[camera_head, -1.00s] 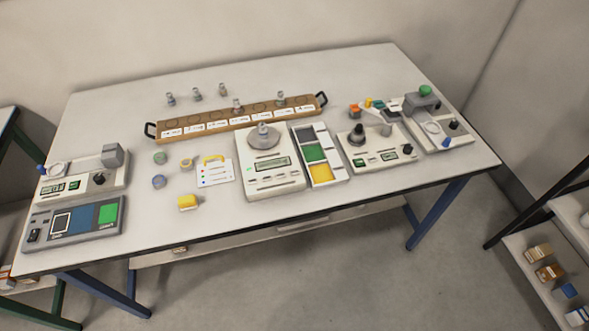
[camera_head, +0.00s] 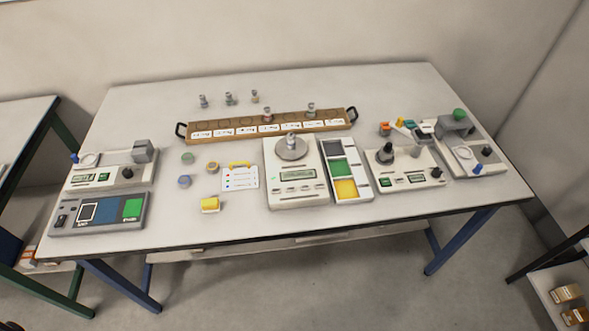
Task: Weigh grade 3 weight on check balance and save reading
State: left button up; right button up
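A white balance (camera_head: 296,188) with a small display stands in the middle of the table. A metal weight (camera_head: 291,141) stands on its round pan (camera_head: 284,154). A wooden rack (camera_head: 197,135) with labelled places lies behind it. Three more weights (camera_head: 229,99) stand on the table behind the rack. The labels are too small to read, so I cannot tell which weight is grade 3 or which device is the check balance. Neither gripper is in view.
Right of the balance is a tray with grey, green and yellow fields (camera_head: 358,196), then two instruments (camera_head: 409,179) (camera_head: 487,161). At left are a small-pan instrument (camera_head: 110,177) and a panel (camera_head: 74,228).

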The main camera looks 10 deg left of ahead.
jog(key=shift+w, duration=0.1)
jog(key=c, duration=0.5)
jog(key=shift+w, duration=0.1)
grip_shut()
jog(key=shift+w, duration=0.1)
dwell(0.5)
